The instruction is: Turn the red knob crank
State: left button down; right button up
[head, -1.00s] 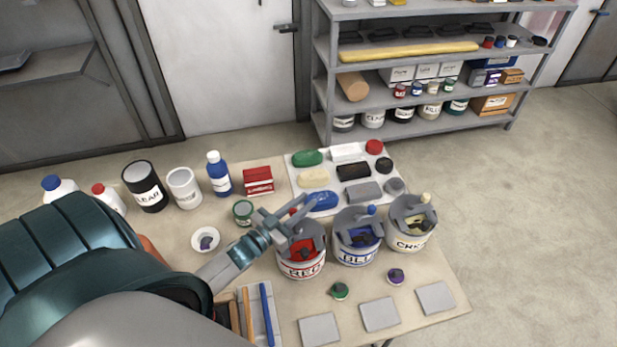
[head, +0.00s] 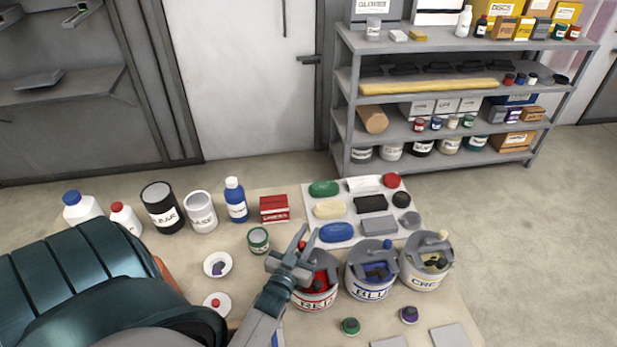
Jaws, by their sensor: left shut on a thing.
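The can labelled RED (head: 314,298) stands on the table and holds red paint, with a grey crank top on its rim. My left gripper (head: 304,240) is over the left part of this can, its fingers pointing up and away in the picture. It is shut on the red knob (head: 301,245) of the crank, which shows only as a small red patch between the fingers. The fingers and wrist hide much of the crank. My right gripper is out of view.
The BLUE can (head: 370,284) and the CREAM can (head: 425,272), with similar crank tops, stand close on the right. A small green can (head: 259,240) is just left of the gripper. A white board (head: 408,184) with coloured pads lies behind. Bottles and cans line the back left.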

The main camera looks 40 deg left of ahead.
pick_arm(q)
jog(key=shift+r, duration=0.15)
jog(key=c, duration=1.6)
grip_release()
jog(key=shift+w, duration=0.1)
jog(key=shift+s+d+f+b, duration=0.15)
jog(key=shift+s+f+b, duration=0.15)
jog(key=shift+s, duration=0.35)
jog(key=shift+b+v, duration=3)
jog(key=shift+v, duration=5.05)
jog(key=shift+r, duration=0.15)
